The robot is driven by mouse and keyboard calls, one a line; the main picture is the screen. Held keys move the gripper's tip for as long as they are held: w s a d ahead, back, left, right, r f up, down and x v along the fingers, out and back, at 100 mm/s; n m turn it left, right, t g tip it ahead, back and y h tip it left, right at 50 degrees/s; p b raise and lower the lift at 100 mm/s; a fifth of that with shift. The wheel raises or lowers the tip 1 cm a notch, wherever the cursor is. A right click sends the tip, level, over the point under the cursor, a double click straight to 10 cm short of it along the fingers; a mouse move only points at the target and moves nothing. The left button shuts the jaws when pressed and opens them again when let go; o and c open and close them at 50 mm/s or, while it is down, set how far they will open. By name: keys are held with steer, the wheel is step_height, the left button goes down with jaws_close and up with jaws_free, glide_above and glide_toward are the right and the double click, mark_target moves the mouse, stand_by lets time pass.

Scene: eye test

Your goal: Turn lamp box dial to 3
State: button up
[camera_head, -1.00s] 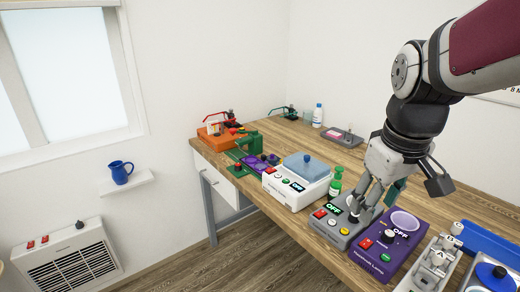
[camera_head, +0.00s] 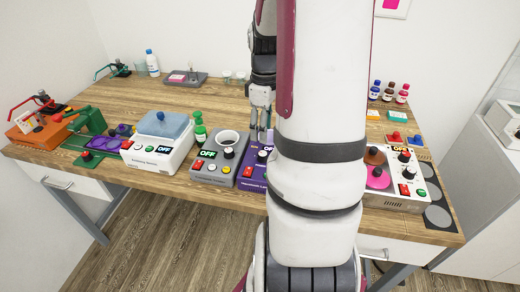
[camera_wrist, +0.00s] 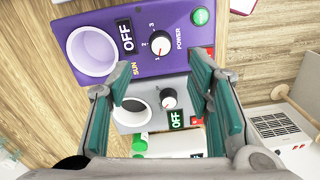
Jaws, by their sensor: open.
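The purple lamp box (camera_head: 252,172) stands near the table's front edge, its right part hidden behind my arm. In the wrist view the purple box (camera_wrist: 180,65) shows a round white-lined opening, an OFF display and a green button. My gripper (camera_head: 260,130) hangs over the purple box. In the wrist view my gripper (camera_wrist: 160,68) is open, its teal-padded fingers apart with nothing held between them.
A grey box (camera_head: 215,173) with its own dial and OFF display stands just left of the purple box. A white panel (camera_head: 408,178) with dials stands to the right.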

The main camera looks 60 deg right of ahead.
mark_target(263, 153)
steer(key=f, duration=0.9)
steer(key=shift+a, duration=0.25)
steer(key=shift+c, duration=0.3)
steer(key=shift+r, duration=0.1)
jaws_close()
